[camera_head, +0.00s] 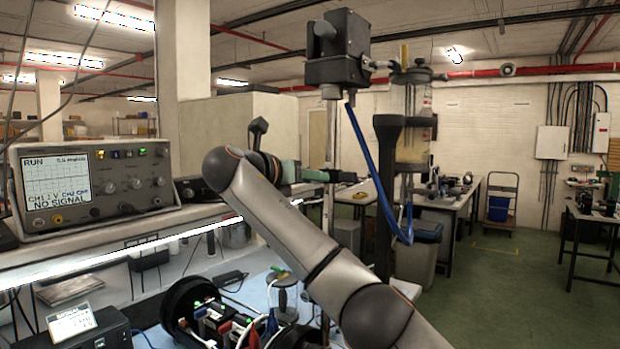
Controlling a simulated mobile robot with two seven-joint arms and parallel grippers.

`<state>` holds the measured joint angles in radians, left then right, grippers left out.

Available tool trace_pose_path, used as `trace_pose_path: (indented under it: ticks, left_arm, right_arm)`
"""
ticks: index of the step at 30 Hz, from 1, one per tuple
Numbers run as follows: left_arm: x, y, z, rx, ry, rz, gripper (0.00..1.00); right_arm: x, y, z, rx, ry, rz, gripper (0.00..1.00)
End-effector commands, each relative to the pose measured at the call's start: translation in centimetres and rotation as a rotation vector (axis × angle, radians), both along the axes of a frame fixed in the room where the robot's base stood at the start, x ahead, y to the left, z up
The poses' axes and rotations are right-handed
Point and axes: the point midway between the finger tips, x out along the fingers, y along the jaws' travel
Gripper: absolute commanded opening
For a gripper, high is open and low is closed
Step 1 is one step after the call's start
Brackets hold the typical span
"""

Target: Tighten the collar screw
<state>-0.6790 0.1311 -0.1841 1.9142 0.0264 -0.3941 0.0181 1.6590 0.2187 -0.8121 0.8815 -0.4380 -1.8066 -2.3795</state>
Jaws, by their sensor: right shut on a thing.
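My right arm comes in from the lower right, bends at upper left and reaches back to the right. Its gripper (318,175) is at the upright metal pole (329,130) in the middle of the view. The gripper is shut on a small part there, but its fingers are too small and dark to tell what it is. I cannot make out the collar screw. A clear cylinder (412,142) with a dark top clamp (411,75) stands to the right of the pole. My left gripper is not in view.
A black box (340,50) tops the pole, and a blue hose (370,155) hangs from it. An oscilloscope (95,185) stands at left. An open black housing with wiring (190,303) lies on the bench below my arm. Green floor at right is partly clear.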

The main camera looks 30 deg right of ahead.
Motion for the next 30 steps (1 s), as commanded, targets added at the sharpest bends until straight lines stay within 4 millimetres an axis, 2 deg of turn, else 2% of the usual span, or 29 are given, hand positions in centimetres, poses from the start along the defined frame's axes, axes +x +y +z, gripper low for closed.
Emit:
trace_pose_path:
  ticks: [16, 17, 24, 30]
  left_arm:
    - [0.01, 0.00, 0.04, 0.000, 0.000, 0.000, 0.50]
    - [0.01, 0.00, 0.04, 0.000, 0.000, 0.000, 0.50]
    - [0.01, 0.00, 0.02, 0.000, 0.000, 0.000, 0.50]
    - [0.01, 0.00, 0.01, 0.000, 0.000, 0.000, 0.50]
  right_arm:
    - [-0.07, -0.37, 0.38, -0.014, 0.013, -0.001, 0.00]
    - [-0.07, -0.37, 0.38, -0.013, 0.014, -0.003, 0.37]
    - [-0.04, -0.18, 0.19, -0.010, 0.017, 0.000, 0.64]
    - [-0.01, -0.10, 0.09, -0.010, 0.019, 0.001, 0.64]
